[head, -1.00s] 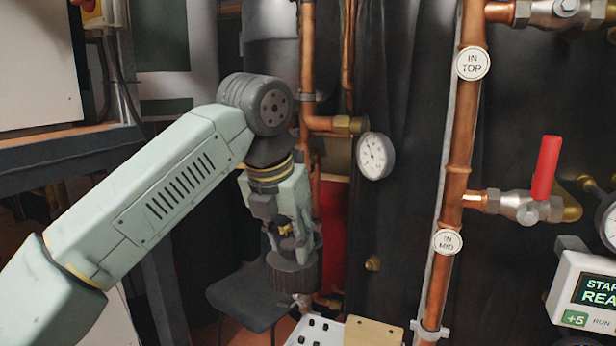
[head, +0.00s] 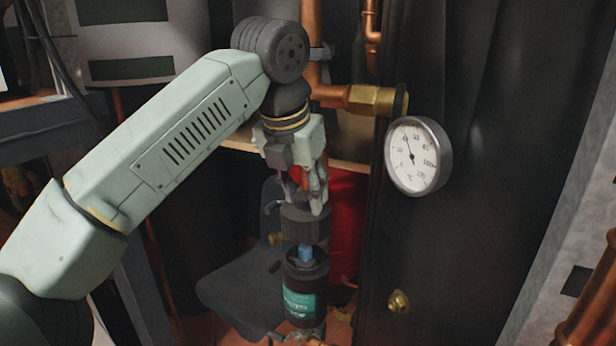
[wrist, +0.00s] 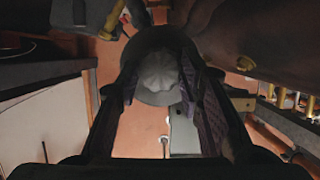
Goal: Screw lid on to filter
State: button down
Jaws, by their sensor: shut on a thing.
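The lid (head: 306,222) is a dark, ribbed round cap in the head view. My gripper (head: 305,198) points down and is shut on it. The filter (head: 304,290) is a black cylinder with a teal label, standing upright directly below the lid. A blue piece (head: 306,254) shows between them, and a gap separates the lid from the filter's rim. In the wrist view the lid (wrist: 158,72) is a grey disc with a lobed middle between the two fingers of my gripper (wrist: 160,85). The filter is hidden there behind the lid.
A round gauge (head: 418,157) on a brass and copper pipe (head: 350,97) is close on the right. A red object (head: 346,215) is behind the filter. A dark chair (head: 240,290) stands to the left. A black curtain fills the right.

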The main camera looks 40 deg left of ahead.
aim_at(301, 213)
jog(key=shift+w+a+f, duration=0.1)
jog(key=shift+w, duration=0.05)
jog(key=shift+f+b, duration=1.2)
jog(key=shift+f, duration=0.15)
jog(key=shift+r, duration=0.15)
jog(key=shift+f, duration=0.2)
jog(key=shift+f+b, duration=0.75)
jog(key=shift+f, duration=0.1)
jog(key=shift+f+b, duration=0.55)
jog(key=shift+f, duration=0.05)
jog(key=shift+f, duration=0.15)
dwell(1.0)
